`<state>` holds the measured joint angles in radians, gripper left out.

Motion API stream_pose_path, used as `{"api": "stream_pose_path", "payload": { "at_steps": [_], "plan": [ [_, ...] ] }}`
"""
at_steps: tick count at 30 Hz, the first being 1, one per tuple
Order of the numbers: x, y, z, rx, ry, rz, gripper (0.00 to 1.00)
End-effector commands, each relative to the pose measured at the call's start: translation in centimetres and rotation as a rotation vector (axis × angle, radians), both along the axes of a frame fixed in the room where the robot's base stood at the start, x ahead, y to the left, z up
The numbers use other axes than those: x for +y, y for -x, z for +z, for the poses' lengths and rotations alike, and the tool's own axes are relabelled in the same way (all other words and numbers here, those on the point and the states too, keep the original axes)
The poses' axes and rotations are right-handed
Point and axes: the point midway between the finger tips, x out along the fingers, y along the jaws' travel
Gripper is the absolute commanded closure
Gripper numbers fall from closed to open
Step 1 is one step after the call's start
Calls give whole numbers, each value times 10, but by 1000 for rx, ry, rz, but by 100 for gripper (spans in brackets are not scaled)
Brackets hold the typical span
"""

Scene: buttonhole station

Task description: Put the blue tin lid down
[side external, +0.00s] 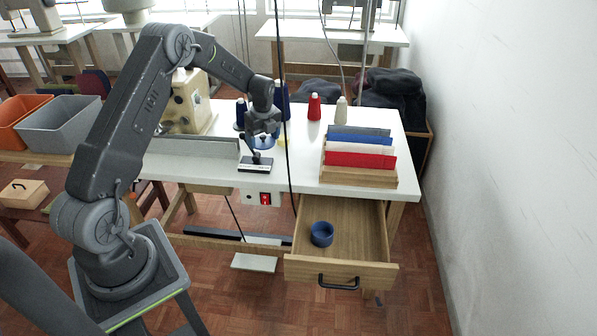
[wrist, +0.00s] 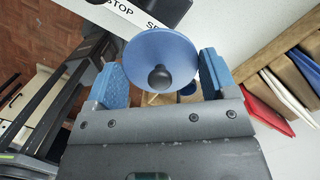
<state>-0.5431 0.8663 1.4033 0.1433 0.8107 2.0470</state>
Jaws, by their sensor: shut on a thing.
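The blue tin lid (wrist: 160,45) is a round disc with a black knob (wrist: 160,77) facing the wrist camera. In the side view the lid (side external: 263,143) is held in the air over the front part of the white table. My gripper (wrist: 162,76) is shut on the lid, with one blue finger at each side of its rim. In the side view my gripper (side external: 263,128) is just above the lid. An open round blue tin (side external: 321,234) stands in the pulled-out drawer. Part of a blue thing shows below the lid in the wrist view; I cannot tell whether it is the tin.
A black block with a white label (side external: 255,164) sits at the table's front edge, close below the lid. A wooden rack of coloured panels (side external: 360,160) stands to the right. Thread cones (side external: 314,107) stand behind. The drawer (side external: 355,250) has bare floor around the tin.

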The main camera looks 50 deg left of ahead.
Motion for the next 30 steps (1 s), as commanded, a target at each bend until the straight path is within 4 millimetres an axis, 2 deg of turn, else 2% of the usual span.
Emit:
{"api": "stream_pose_path", "payload": {
  "at_steps": [2,5,15,19,26,30],
  "plan": [
    [7,-1,4,0,2,20,44],
    [3,-9,0,1,3,26,44],
    [-45,-63,-45,0,3,24,44],
    [-58,-79,-57,0,2,26,44],
    [-65,-88,-66,1,3,27,44],
    [-66,-87,-84,3,3,28,44]
  ]
}}
